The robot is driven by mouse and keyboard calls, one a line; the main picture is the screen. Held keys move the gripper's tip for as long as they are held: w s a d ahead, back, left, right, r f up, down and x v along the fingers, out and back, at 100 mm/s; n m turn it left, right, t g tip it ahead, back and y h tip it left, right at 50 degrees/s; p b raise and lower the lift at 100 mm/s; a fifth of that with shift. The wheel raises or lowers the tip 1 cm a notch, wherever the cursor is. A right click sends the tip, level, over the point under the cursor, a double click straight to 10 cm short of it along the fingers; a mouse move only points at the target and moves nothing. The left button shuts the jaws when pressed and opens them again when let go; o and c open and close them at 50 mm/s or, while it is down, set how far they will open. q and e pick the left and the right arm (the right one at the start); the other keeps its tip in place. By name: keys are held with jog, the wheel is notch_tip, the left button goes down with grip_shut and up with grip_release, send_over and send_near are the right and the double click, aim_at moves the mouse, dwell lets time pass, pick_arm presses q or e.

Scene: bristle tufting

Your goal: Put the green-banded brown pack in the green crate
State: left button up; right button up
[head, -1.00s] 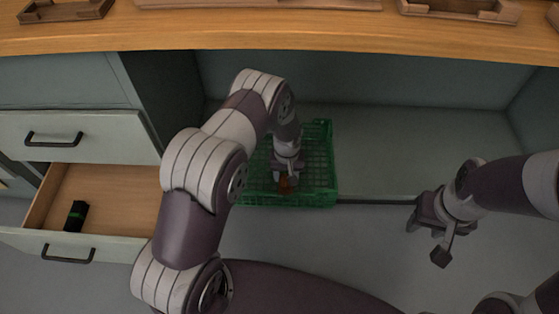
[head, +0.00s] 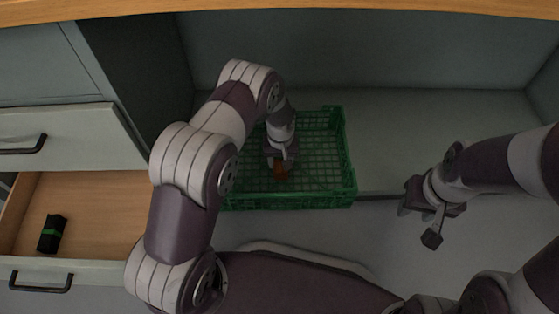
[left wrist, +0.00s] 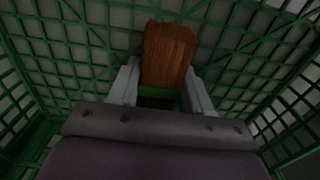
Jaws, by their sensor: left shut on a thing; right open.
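The green crate (head: 338,160) stands on the floor of the open bay under the counter. My left gripper (head: 280,163) reaches down into the crate. It is shut on the brown pack (head: 280,173), which shows wood-brown in the left wrist view (left wrist: 168,55) with a green band (left wrist: 160,94) between the fingers (left wrist: 160,88). The crate's mesh (left wrist: 75,50) surrounds the pack there. I cannot tell whether the pack touches the crate's floor. My right gripper (head: 425,223) is open and empty, to the right of the crate and apart from it.
An open drawer (head: 95,210) at the left holds a black pack with a green band (head: 52,233). A wooden counter (head: 400,10) runs along the top. The bay floor right of the crate (head: 430,130) is clear.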

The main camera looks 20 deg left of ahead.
aim_at(280, 160)
pick_arm(q)
jog(key=shift+f, duration=0.2)
jog(key=o, duration=1.2)
notch_tip(280, 160, up, 8)
jog(key=p, duration=0.5)
jog(key=shift+r, duration=0.1)
